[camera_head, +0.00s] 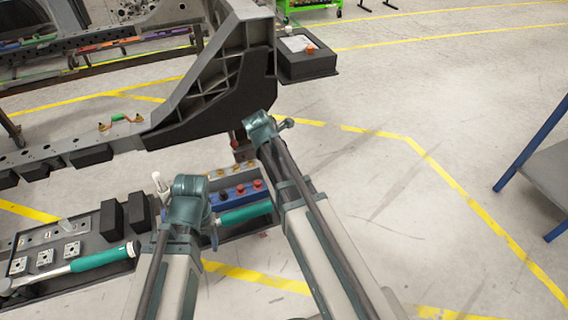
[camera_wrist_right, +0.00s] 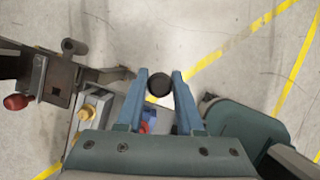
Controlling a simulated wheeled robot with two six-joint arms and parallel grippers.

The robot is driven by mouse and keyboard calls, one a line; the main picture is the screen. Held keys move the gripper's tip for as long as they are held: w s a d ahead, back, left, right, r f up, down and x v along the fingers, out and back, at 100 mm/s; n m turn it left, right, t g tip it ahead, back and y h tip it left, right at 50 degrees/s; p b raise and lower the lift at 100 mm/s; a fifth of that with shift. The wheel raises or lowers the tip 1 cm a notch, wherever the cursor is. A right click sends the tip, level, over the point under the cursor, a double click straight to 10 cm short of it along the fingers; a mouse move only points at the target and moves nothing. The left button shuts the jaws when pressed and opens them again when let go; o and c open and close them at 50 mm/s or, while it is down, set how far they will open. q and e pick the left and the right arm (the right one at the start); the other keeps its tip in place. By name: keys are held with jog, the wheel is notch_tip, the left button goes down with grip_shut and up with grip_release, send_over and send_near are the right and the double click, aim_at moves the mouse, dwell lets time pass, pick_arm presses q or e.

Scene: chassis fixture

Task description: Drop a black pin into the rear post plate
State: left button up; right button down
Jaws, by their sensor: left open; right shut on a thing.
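My right gripper (camera_wrist_right: 158,80) is shut on a black pin (camera_wrist_right: 158,86), seen end-on as a dark round shape between its blue fingertips. The brown post plate with a small square hole (camera_wrist_right: 61,88) is left of the fingers in the right wrist view, apart from the pin. In the head view a dark brown post (camera_head: 241,148) shows beside my right wrist, below the chassis end; the right fingers and pin are hidden there. My left gripper (camera_head: 188,205) is over the parts tray, empty as far as I see; its fingertips are mostly hidden by its wrist.
The grey chassis rail (camera_head: 195,95) rises behind my arms. A tray (camera_head: 60,290) holds black blocks (camera_head: 112,218), small square plates and a teal-handled tool (camera_head: 100,258). A blue block (camera_head: 232,193) has red and yellow knobs. A black box (camera_head: 305,66) stands behind.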

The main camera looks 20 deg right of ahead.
pick_arm(q)
jog(key=shift+r, duration=0.1)
pick_arm(e)
jog(key=shift+r, duration=0.1)
jog(key=shift+r+p, duration=3.95)
jog(key=shift+p, duration=0.05)
pick_arm(q)
notch_tip(320, 180, up, 8)
